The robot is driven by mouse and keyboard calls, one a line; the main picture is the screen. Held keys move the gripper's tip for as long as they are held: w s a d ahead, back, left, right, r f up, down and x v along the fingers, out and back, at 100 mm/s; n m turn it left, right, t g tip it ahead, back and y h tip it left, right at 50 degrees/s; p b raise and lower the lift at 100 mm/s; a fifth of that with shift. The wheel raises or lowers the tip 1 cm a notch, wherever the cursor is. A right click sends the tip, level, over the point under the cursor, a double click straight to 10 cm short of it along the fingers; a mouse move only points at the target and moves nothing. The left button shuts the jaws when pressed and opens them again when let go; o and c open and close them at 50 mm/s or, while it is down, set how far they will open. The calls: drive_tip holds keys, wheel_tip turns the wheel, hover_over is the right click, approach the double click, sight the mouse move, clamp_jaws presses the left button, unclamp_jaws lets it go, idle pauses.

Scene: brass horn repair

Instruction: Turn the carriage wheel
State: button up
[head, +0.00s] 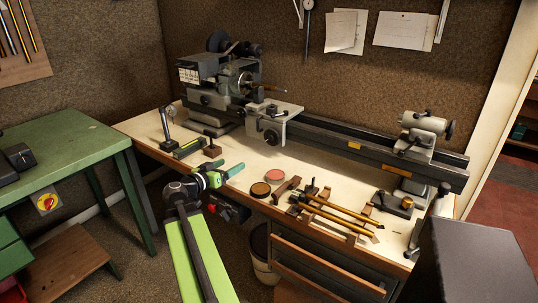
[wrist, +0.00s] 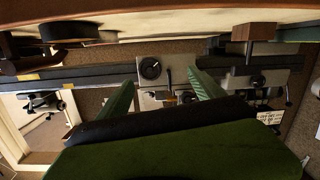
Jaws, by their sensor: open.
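The lathe carriage (head: 288,110) is a grey block on the long dark bed, right of the headstock. Its small round wheel (head: 270,136) is on the front face. In the wrist view, which is upside down, the wheel (wrist: 150,68) is a dark disc on the pale carriage plate, with a short handle beside it. My gripper (head: 232,171) is open and empty, over the bench's front edge, in front of and below the wheel. In the wrist view its two green fingers (wrist: 160,78) stand apart, with the wheel between them in the picture, beyond the tips. It is not touching the wheel.
The bench top (head: 240,153) is pale, with a brown round tin (head: 260,190), a pink-topped tin (head: 275,175) and brass tubes on wooden supports (head: 335,213) right of my gripper. A dial stand (head: 168,125) is at left. The tailstock (head: 424,123) is at right.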

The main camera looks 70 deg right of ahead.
sight(271, 138)
drive_tip(key=shift+m+g+h, duration=0.5)
drive_tip(key=shift+m+h, duration=0.1)
drive_tip(key=shift+h, duration=0.1)
drive_tip(key=x, duration=0.7)
drive_tip(key=s+r+x, duration=0.1)
drive_tip(key=x, duration=0.6)
drive_tip(key=s+r+x, duration=0.1)
drive_tip(key=x, duration=0.6)
drive_tip(key=shift+s+a, duration=0.1)
drive_tip(key=shift+s, duration=0.2)
